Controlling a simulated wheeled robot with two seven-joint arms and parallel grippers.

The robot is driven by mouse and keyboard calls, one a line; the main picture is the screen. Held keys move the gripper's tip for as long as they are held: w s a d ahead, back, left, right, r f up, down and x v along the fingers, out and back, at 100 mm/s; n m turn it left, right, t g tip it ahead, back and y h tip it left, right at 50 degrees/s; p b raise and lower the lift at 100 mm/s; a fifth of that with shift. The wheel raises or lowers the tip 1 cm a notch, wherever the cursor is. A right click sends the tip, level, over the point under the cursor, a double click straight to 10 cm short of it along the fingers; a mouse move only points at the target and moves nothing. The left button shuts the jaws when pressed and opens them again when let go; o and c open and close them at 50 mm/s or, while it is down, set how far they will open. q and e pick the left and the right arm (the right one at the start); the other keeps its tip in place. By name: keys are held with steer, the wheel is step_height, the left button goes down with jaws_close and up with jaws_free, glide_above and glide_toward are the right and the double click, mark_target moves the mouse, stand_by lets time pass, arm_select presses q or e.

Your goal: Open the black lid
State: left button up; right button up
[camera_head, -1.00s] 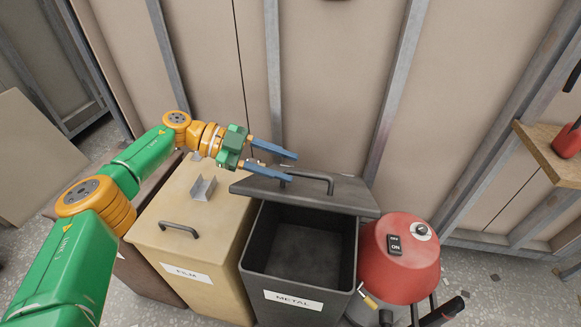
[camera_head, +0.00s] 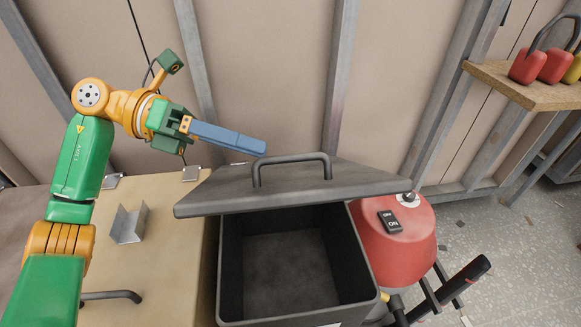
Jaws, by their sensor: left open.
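My right gripper is not in view.
A red vacuum (camera_head: 400,245) stands close on the right. A wooden shelf (camera_head: 530,90) holds red items at upper right. The wall is close behind.

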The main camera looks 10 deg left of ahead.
mark_target(293, 155)
arm_select(q)
steer(key=x, duration=0.7)
steer(key=shift+r, duration=0.15)
jaws_close()
stand_by(1.0)
